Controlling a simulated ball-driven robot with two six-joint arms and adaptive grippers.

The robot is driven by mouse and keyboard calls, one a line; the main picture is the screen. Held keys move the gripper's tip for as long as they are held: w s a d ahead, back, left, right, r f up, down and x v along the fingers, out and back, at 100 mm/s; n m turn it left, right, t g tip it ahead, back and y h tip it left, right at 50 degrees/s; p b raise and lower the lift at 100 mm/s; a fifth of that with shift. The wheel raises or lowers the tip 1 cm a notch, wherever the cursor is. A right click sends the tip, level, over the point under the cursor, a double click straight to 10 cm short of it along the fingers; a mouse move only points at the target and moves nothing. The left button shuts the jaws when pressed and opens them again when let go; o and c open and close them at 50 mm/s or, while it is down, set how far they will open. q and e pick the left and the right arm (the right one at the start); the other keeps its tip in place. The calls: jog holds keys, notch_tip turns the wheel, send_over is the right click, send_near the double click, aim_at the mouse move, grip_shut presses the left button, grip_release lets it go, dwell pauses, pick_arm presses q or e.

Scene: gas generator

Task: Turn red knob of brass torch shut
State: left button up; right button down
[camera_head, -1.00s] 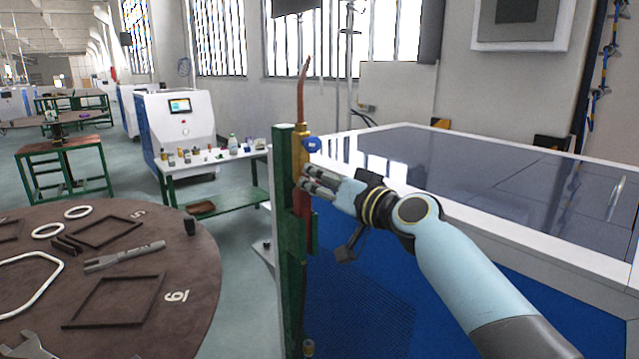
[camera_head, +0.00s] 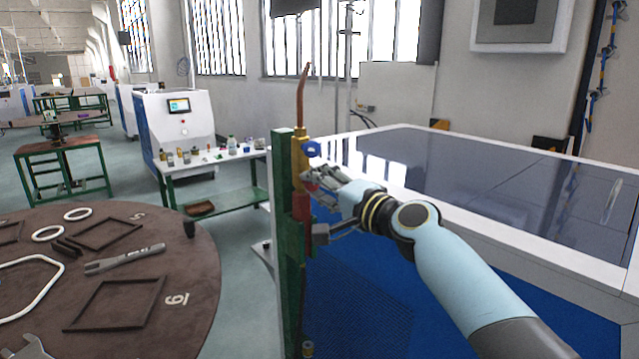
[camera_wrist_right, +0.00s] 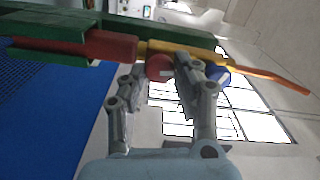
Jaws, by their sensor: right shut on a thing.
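The brass torch (camera_head: 301,140) stands upright on a green post (camera_head: 283,200), with a copper tube (camera_head: 301,95) on top and a red handle (camera_head: 301,207) below. Its blue knob (camera_head: 312,149) sticks out to the right. My right gripper (camera_head: 316,185) reaches in from the right, just below the blue knob. In the right wrist view the red knob (camera_wrist_right: 158,67) sits between the fingers of my right gripper (camera_wrist_right: 158,80), which is shut on it. One finger is close to the blue knob (camera_wrist_right: 218,76). In the head view the fingers mostly hide the red knob. My left gripper is out of view.
A round brown table (camera_head: 130,250) with frames, rings and wrenches is at left. A white table (camera_head: 215,163) with small items stands behind it. A large blue-and-white tank (camera_head: 480,190) with a dark top fills the right, beneath my right arm.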

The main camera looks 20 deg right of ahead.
jog(key=shift+f+m, duration=0.1)
jog(key=shift+m, duration=1.1)
jog(key=c, duration=1)
grip_release()
jog(key=v, duration=1.2)
